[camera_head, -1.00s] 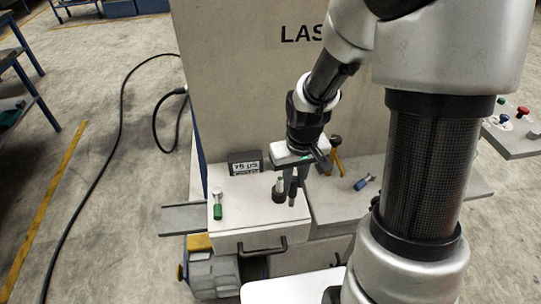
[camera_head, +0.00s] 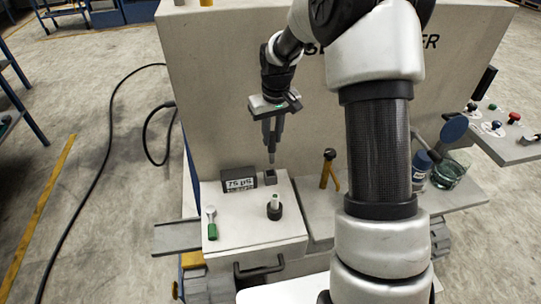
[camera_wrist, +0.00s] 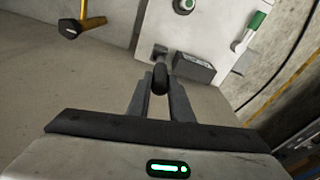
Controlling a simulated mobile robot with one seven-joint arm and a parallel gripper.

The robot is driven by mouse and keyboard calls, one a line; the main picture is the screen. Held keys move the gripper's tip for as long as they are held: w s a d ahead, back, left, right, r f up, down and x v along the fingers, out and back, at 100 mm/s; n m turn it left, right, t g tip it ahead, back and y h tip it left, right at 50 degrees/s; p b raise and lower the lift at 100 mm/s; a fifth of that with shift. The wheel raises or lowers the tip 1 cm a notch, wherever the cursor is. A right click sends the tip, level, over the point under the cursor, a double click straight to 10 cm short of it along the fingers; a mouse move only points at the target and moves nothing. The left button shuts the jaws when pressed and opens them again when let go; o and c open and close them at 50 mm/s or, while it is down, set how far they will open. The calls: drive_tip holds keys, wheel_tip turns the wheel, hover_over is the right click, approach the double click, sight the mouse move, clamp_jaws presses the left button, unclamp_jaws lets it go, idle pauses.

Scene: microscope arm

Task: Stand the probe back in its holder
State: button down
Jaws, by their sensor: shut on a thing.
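My gripper (camera_head: 272,138) is shut on the probe (camera_head: 272,157), which hangs down between the fingers with its thin grey tip lowest. In the wrist view the probe's dark rounded end (camera_wrist: 160,76) shows between the two fingers. A small dark square block (camera_head: 270,177), which looks like the holder, sits on the white cabinet top just below the probe tip, to the right of the display. The tip appears above the block, apart from it. In the wrist view the block (camera_wrist: 160,51) is partly hidden behind the probe.
A display box (camera_head: 238,181) stands left of the block. A black round stand with a pale top (camera_head: 275,208) is nearer the front. A yellow-handled hammer (camera_head: 328,168) stands at right. The big machine wall (camera_head: 215,80) rises behind.

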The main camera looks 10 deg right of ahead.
sight(271, 157)
drive_tip(key=f, duration=0.2)
drive_tip(key=w+f, duration=0.1)
drive_tip(key=f, duration=0.3)
drive_tip(key=shift+w, duration=0.4)
wheel_tip(271, 157, down, 5)
drive_tip(key=shift+f+p, duration=0.1)
drive_tip(key=shift+p, duration=0.2)
drive_tip(key=shift+w+f, duration=0.15)
drive_tip(key=shift+w, duration=0.1)
drive_tip(key=shift+f, duration=0.15)
drive_tip(key=c, duration=1.6)
unclamp_jaws()
